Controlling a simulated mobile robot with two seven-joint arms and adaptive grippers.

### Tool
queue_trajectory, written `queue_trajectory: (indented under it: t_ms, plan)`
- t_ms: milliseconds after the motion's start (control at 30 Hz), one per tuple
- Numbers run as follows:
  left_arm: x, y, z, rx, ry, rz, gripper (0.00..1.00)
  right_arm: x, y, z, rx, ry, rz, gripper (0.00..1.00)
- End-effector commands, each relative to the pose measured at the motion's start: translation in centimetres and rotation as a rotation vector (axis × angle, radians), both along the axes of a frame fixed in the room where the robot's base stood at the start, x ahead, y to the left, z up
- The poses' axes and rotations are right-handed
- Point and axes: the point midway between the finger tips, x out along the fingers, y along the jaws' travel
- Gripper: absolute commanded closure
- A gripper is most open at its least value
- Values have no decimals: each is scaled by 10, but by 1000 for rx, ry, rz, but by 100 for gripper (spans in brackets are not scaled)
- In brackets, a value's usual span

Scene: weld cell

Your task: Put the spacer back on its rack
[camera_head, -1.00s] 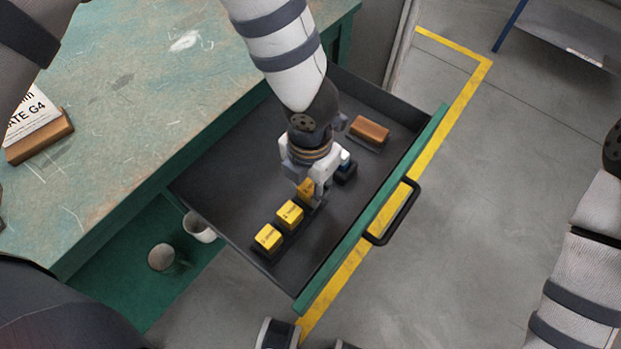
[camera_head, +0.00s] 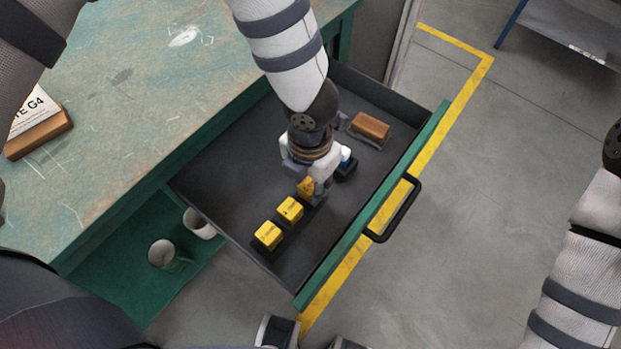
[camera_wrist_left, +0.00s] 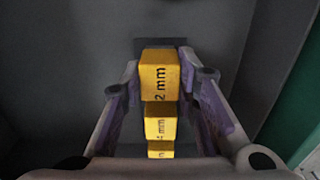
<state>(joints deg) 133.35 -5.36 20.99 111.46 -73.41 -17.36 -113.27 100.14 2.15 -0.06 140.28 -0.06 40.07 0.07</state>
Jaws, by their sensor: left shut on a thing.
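My left gripper (camera_head: 308,192) is down inside the open drawer, its fingers closed around a yellow spacer (camera_head: 305,186). In the left wrist view this spacer (camera_wrist_left: 160,78) reads "2 mm" and sits between the two fingertips (camera_wrist_left: 165,95). Two more yellow spacers, the middle one (camera_head: 290,210) and the front one (camera_head: 268,235), stand in line with it on a dark rack (camera_head: 259,250) on the drawer floor. The held spacer is at the rack's far end; I cannot tell whether it is fully seated.
The drawer's green front (camera_head: 350,235) has a black handle (camera_head: 395,212). Mugs (camera_head: 162,254) stand on a green shelf below the workbench (camera_head: 130,110).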

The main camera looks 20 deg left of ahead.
Motion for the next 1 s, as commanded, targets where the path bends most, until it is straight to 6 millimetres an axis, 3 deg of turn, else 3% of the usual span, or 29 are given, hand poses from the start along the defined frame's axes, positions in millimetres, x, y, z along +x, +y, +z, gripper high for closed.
queue_trajectory:
  t_ms: [167,200,267,633,1000]
  plan:
    - [0,0,-2,0,0,0,99,-1,0,-1,0,2,0,100]
    - [0,0,-2,0,0,0,63,0,0,-1,0,2,0,100]
    - [0,0,-2,0,0,0,50,0,0,0,0,2,0,100]
    - [1,0,5,-1,-2,2,49,0,0,0,0,2,0,100]
    - [1,0,96,-3,-3,1,49,0,0,0,0,2,0,100]
